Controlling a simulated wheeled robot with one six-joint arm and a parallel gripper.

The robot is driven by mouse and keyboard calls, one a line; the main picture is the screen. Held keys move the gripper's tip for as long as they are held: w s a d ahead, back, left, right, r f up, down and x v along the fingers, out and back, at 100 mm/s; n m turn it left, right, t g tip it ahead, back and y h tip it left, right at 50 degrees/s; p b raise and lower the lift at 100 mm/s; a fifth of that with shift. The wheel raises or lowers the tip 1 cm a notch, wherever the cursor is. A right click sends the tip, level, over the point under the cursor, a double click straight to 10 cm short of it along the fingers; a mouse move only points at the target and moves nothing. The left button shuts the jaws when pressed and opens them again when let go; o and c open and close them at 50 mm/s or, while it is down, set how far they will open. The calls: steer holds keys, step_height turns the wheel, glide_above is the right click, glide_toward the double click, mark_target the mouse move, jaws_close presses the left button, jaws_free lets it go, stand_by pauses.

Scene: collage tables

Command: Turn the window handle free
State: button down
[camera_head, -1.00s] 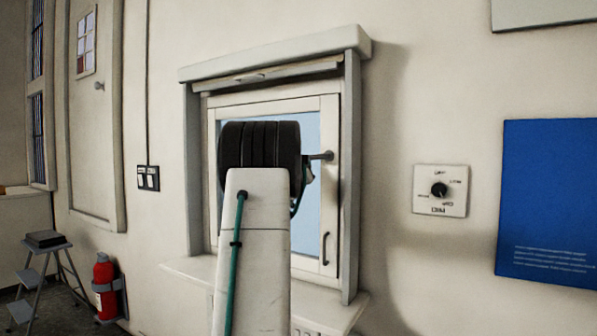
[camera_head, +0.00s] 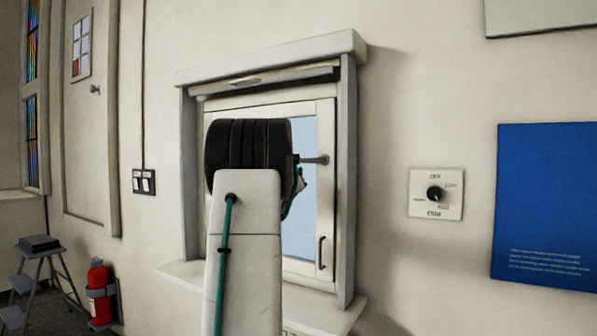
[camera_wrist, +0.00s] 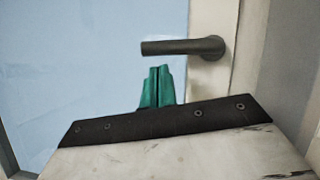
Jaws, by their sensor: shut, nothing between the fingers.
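The window handle (camera_wrist: 183,47) is a dark grey lever in the wrist view. It points left, nearly level, from its round mount on the pale window frame (camera_wrist: 212,75). In the head view the window handle (camera_head: 315,160) shows to the right of my arm, its left end hidden behind the arm. My gripper (camera_wrist: 157,70) has green fingers that are shut and empty. In the wrist view their tips appear just below the lever, with a small gap in the picture. How far they are from it in depth I cannot tell.
A curved pull (camera_head: 322,252) sits lower on the window sash. The sill (camera_head: 335,312) juts out below and the side casing (camera_head: 347,190) stands to the right. A dial plate (camera_head: 436,194) and a blue panel (camera_head: 545,200) are on the wall farther right.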

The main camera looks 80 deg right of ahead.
steer(key=v, duration=0.7)
steer(key=shift+w, duration=0.35)
